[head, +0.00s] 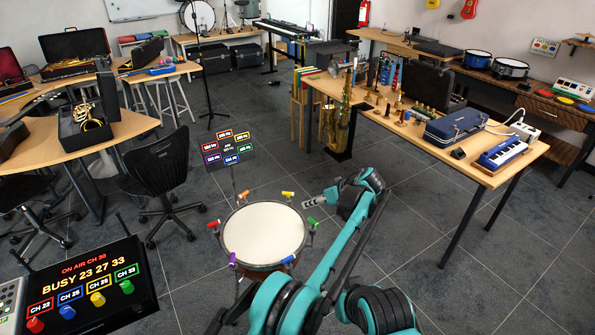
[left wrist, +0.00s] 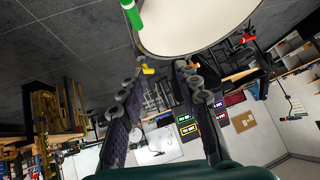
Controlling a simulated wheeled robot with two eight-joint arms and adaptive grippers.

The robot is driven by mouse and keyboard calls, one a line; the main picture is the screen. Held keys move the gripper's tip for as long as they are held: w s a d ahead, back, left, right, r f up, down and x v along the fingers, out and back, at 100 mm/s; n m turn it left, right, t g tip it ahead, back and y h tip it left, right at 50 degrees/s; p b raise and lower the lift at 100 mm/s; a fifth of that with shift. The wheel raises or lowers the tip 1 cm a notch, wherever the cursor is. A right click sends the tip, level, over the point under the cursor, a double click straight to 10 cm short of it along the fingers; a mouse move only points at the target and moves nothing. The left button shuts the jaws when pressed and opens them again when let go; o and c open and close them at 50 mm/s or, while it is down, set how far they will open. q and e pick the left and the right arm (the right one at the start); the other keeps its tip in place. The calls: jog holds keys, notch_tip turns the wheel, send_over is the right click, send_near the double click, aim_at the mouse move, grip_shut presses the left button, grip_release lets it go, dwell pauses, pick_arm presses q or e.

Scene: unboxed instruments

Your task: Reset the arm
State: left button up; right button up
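My left gripper (head: 311,202) is beside the right rim of a round drum (head: 264,234) with a white head, pointing left. In the left wrist view its two dark fingers (left wrist: 164,67) stand apart with nothing between them, so it is open and empty. The drum (left wrist: 195,20) fills the top of that view, with a green handle (left wrist: 132,14) and a yellow one (left wrist: 148,69) at its edge. My teal left arm reaches up from the bottom of the head view. My right gripper is out of view.
A black chair (head: 157,172) and a channel panel (head: 90,290) are at the left. Floor right of my arm is clear.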

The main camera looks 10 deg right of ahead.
pick_arm(q)
jog(key=shift+a, duration=0.1)
jog(key=s+a+r+m+g+h, duration=0.1)
jog(key=s+a+r, duration=0.3)
jog(key=a, duration=0.5)
jog(key=s+a+r+m+h, duration=0.1)
jog(key=s+a+r, duration=0.2)
jog(key=a+r, duration=0.4)
jog(key=s+a+r+m+g+h, duration=0.1)
jog(key=s+a+r, duration=0.25)
jog(key=a, duration=0.65)
jog(key=s+a+m+h, duration=0.1)
jog(key=s+a+h, duration=0.1)
jog(key=s+a, duration=0.9)
jog(key=s+a+f+t, duration=0.1)
jog(key=s+f, duration=0.3)
jog(key=s, duration=0.3)
jog(key=s+a+f+m+t+h, duration=0.1)
jog(key=s+f, duration=0.3)
jog(key=s, duration=0.4)
jog(key=shift+s+f, duration=0.25)
